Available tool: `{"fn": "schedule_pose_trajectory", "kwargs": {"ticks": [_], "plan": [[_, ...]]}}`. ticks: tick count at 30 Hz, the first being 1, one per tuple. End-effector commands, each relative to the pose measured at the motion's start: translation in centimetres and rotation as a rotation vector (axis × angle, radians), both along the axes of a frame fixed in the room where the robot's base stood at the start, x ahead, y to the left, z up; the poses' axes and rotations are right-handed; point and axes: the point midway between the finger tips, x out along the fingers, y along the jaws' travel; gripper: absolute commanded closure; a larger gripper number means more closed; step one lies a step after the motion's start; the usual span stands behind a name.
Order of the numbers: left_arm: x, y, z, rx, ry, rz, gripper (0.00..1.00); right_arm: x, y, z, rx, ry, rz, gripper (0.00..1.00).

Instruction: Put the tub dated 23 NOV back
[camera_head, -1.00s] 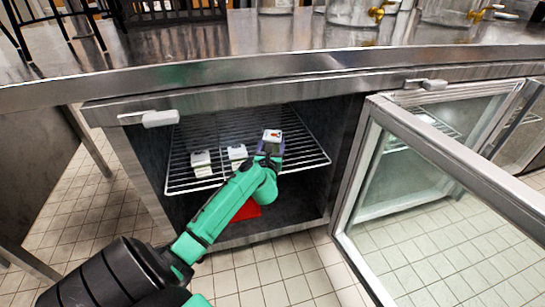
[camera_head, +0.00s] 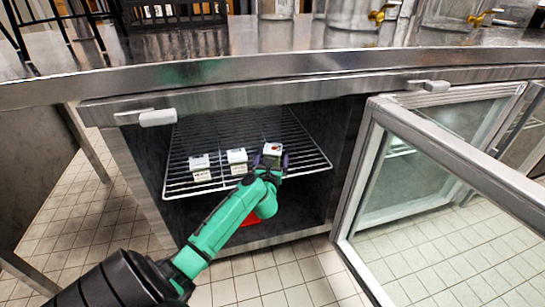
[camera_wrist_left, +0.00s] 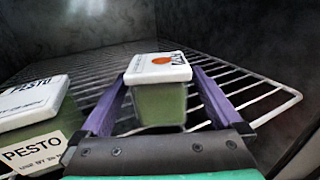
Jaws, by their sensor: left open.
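A small tub with a white lid, a red-orange dot and green contents (camera_wrist_left: 160,103) stands on the wire shelf inside the open fridge. It also shows in the head view (camera_head: 272,149). Its date cannot be read. My left gripper (camera_head: 271,161) is open, with its purple fingers either side of this tub and gaps showing in the left wrist view (camera_wrist_left: 158,78). Two more white-lidded tubs stand to its left, a middle one (camera_head: 237,157) and a left one (camera_head: 200,169). A near tub in the wrist view is labelled PESTO (camera_wrist_left: 35,105); its date is too small to read. My right gripper is out of view.
The wire shelf (camera_head: 215,132) has bare room behind the tubs. The glass door (camera_head: 440,150) stands open at the right. The steel counter (camera_head: 230,75) overhangs the fridge opening. A red thing (camera_head: 250,220) lies below the shelf, partly behind my arm.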

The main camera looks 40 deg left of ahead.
Motion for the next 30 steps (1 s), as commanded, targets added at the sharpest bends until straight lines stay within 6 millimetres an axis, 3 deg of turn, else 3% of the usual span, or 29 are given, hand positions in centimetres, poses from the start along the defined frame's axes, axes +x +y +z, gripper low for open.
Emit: {"fn": "schedule_pose_trajectory", "kwargs": {"ticks": [5,18,23,26,29,30], "plan": [[-0.8,-0.6,0.2,0.0,0.002,-0.002,0.0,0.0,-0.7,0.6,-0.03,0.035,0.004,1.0],[-8.9,-5.7,0.2,-0.004,0.002,0.0,0.0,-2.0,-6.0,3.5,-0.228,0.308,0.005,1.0],[-10.0,-6.9,0.4,0.038,0.006,-0.021,0.0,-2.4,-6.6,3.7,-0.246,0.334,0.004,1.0],[-9.2,-10.6,1.8,0.304,0.045,-0.172,0.0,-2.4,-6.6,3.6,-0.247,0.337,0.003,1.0],[-9.2,-19.2,2.3,0.861,0.123,-0.471,0.0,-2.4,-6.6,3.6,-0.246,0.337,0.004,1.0],[-10.0,-23.3,1.4,1.14,0.156,-0.611,0.0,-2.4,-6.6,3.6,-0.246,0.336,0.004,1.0]]}}
